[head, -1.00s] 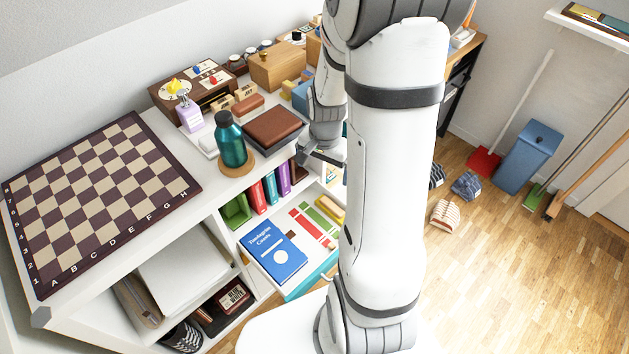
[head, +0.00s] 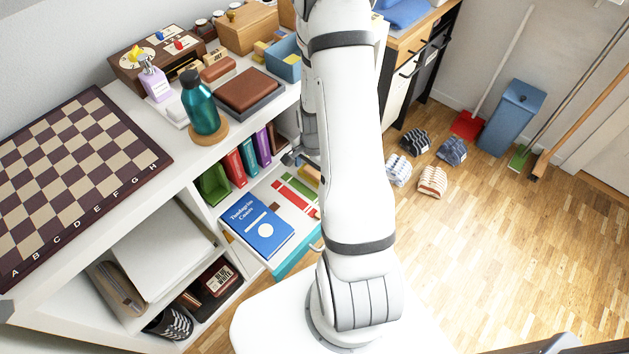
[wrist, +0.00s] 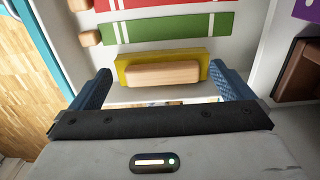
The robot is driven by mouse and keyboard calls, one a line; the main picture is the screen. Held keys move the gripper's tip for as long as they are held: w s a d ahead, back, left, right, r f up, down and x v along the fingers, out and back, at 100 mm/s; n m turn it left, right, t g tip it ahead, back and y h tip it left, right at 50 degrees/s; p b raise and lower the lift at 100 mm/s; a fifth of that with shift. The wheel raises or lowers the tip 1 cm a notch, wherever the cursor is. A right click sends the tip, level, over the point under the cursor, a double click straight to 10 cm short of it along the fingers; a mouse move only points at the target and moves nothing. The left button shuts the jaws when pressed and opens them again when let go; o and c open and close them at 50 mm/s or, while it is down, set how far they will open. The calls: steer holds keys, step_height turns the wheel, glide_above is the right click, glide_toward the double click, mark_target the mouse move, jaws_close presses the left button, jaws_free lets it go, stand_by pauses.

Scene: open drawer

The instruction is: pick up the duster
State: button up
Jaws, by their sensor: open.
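The duster (wrist: 163,75), a wooden grip on a yellow base, lies in the open drawer (head: 285,262). In the wrist view it sits between the two blue pads of my gripper (wrist: 159,70), apart from both. My gripper is open and empty, its pads at the left and right of the duster. In the head view my gripper (head: 297,158) is low over the drawer's far part. There the duster (head: 312,173) shows only as a small yellowish piece, mostly hidden by my arm.
A green striped item (wrist: 165,29) and a red one lie beyond the duster. A blue book (head: 256,225) lies in the drawer's near part. A teal bottle (head: 202,105) and a brown box (head: 248,90) stand on the shelf top above.

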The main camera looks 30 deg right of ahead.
steer(key=shift+f, duration=0.85)
steer(key=c, duration=1)
step_height(320, 180, up, 10)
steer(key=shift+r+p, duration=0.1)
steer(key=shift+p, duration=1.15)
